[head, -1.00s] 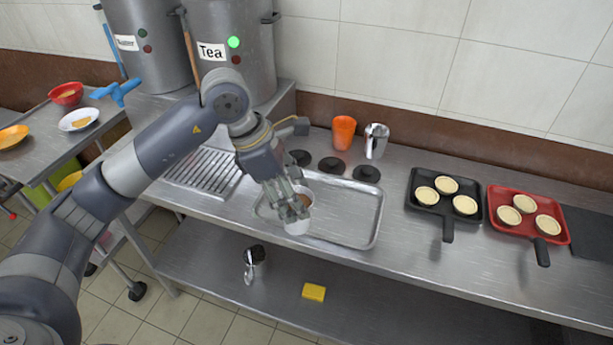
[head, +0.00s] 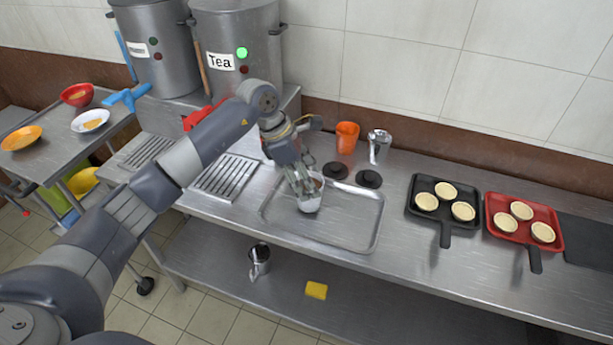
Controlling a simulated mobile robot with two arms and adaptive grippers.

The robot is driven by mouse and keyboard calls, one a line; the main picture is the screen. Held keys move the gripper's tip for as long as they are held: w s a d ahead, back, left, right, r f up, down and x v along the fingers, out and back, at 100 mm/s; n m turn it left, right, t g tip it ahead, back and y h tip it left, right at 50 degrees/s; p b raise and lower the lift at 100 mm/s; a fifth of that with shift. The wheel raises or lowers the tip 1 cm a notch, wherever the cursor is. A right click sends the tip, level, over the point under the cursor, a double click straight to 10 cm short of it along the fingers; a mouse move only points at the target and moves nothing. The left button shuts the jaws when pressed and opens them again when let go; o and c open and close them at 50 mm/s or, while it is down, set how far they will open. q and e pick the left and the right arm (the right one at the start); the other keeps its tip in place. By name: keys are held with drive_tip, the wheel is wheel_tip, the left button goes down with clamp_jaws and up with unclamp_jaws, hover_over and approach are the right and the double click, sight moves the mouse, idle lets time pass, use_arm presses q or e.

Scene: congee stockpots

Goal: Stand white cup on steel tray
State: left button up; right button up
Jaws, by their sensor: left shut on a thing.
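The white cup (head: 312,204) is in my left gripper (head: 306,188), over the left part of the steel tray (head: 345,220). The gripper's fingers are shut on the cup and hide part of its upper side. The cup looks roughly upright. I cannot tell whether its base touches the tray. The rest of the tray is empty. My right gripper is out of view.
An orange cup (head: 346,137) and a steel cup (head: 379,146) stand behind the tray, near dark round discs (head: 368,179). A black pan (head: 425,215) and a red pan (head: 510,236) with pale tarts are to the right. A drip grate (head: 226,178) lies left.

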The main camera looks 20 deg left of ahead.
use_arm(q)
drive_tip(key=shift+f, duration=0.3)
drive_tip(key=shift+f, duration=0.1)
drive_tip(key=shift+f, duration=0.15)
drive_tip(key=o, duration=1.7)
